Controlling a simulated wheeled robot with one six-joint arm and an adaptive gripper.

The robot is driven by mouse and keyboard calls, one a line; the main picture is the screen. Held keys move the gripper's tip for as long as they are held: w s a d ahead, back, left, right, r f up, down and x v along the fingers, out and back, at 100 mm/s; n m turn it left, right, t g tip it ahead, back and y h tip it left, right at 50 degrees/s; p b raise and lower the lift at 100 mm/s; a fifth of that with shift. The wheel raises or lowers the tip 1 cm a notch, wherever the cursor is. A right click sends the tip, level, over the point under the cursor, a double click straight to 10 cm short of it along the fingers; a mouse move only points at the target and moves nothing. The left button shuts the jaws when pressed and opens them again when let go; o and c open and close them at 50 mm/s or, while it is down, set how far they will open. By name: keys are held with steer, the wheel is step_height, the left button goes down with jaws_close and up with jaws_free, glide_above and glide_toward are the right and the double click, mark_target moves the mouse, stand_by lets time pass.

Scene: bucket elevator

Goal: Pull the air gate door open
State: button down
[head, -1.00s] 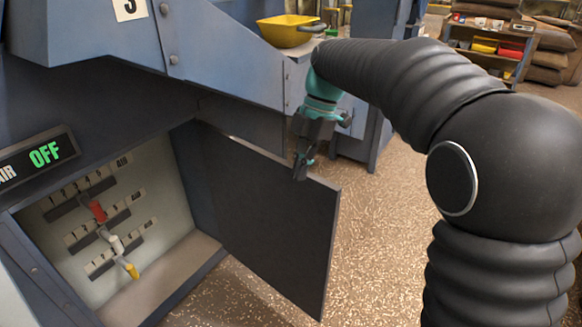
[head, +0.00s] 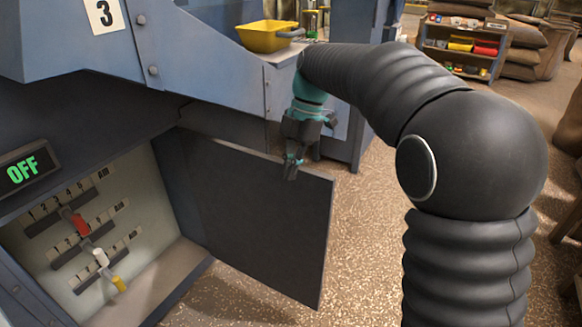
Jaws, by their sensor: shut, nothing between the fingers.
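The air gate door (head: 258,225) is a dark flat panel. It stands swung well out from the blue cabinet, hinged on its left edge. Inside the cabinet are a pale panel (head: 150,215) and rows of numbered slots with a red (head: 79,224), a white (head: 100,257) and a yellow handle (head: 118,284). My gripper (head: 291,172) points down at the door's top edge, near its free right corner. Its fingers are shut with nothing between them. They overlap the edge in the picture; I cannot tell whether they touch it.
A display reading OFF (head: 22,170) is at the left. A yellow bin (head: 267,36) sits on a ledge above the door. Speckled floor (head: 365,240) is open right of the door. A shelf with coloured bins (head: 462,48) and stacked sacks stand behind.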

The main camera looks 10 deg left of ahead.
step_height(320, 180, up, 9)
steer(key=p, duration=0.1)
steer(key=s+d+r+m+t, duration=0.2)
steer(key=s+d+m, duration=0.2)
steer(key=d+m, duration=0.25)
steer(key=s+d+f+m+t+h, duration=0.1)
steer(key=s+d+f+m+t, duration=0.2)
steer(key=s+d+f+m, duration=0.3)
steer(key=s+d+f+m+t+h, duration=0.1)
steer(key=s+d+f+m+t, duration=0.2)
steer(key=s+d+f+m, duration=0.3)
steer(key=s+d+m, duration=0.5)
steer(key=s+m, duration=0.2)
steer(key=m, duration=0.2)
steer(key=shift+s+f+m+t, duration=0.2)
steer(key=shift+f+m+t, duration=0.1)
steer(key=shift+f+m, duration=0.1)
steer(key=shift+d, duration=0.25)
